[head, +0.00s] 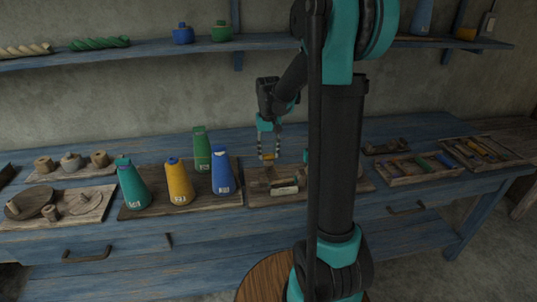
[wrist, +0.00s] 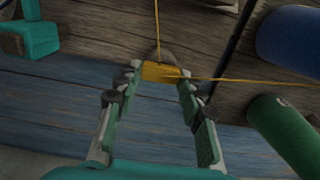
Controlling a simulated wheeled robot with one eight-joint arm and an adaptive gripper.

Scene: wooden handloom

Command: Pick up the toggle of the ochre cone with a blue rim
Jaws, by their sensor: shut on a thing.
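The ochre cone (head: 179,185) with a blue rim at its top stands upright on a dark board among other cones in the head view. My gripper (head: 268,148) hangs to the right of the cones, in front of the wall. It is shut on a small ochre toggle (head: 269,157). In the wrist view the toggle (wrist: 160,72) sits crosswise between the two fingertips (wrist: 159,80). One thin ochre cord runs up from the toggle and another runs off to the right.
Teal (head: 132,185), green (head: 201,152) and blue (head: 222,171) cones stand beside the ochre one. A wooden board (head: 258,198) with small parts lies below my gripper. Trays (head: 410,176) of small items lie to the right. A shelf (head: 140,50) runs above.

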